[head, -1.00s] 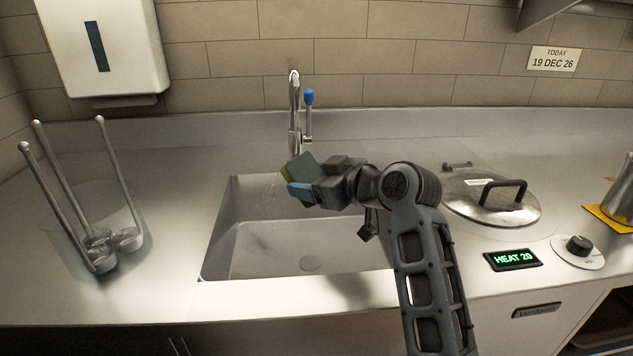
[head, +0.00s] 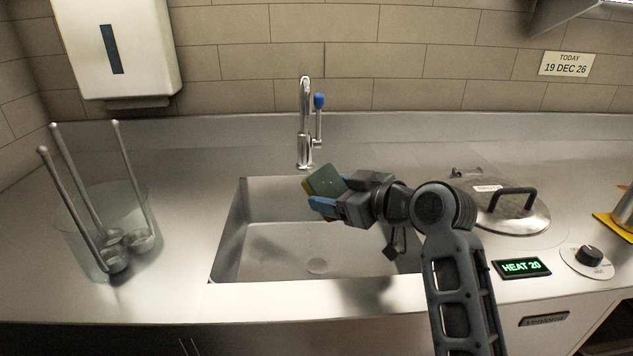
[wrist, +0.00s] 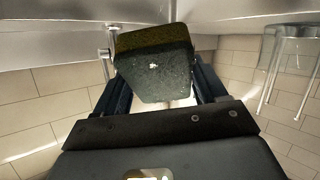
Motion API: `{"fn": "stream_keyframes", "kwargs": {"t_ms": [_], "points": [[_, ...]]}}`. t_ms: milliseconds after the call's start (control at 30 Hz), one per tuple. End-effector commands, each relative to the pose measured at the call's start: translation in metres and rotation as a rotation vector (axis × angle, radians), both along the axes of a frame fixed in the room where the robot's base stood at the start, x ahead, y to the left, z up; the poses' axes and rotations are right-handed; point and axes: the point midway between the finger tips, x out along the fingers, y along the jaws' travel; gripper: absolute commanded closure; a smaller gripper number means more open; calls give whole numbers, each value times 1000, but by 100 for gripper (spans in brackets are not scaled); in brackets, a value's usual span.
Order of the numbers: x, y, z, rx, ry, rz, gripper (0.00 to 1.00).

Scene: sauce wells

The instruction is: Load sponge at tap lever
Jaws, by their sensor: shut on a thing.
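The sponge (head: 326,181) has a dark green face and a yellowish side. My gripper (head: 325,196) is shut on it and holds it tilted above the sink. In the wrist view the sponge (wrist: 154,66) sits between the two fingers, with a small pale speck on its dark face. The chrome tap (head: 304,130) stands behind the sink, with a blue-tipped lever (head: 319,102) on its right side. The sponge is apart from the tap, in front of and below the lever in the head view.
The sink basin (head: 270,250) is below my gripper. A clear container (head: 75,245) with several ladles stands at left. A lidded well (head: 505,212), a HEAT 20 display (head: 521,267) and a knob (head: 588,253) are at right. A dispenser (head: 118,50) hangs on the wall.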

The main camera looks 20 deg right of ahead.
Motion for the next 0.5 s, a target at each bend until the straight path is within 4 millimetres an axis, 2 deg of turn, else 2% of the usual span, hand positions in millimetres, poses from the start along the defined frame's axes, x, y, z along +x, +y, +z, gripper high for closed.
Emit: {"fn": "stream_keyframes", "kwargs": {"t_ms": [500], "points": [[-36,-10,0,0,1,0,53]]}}
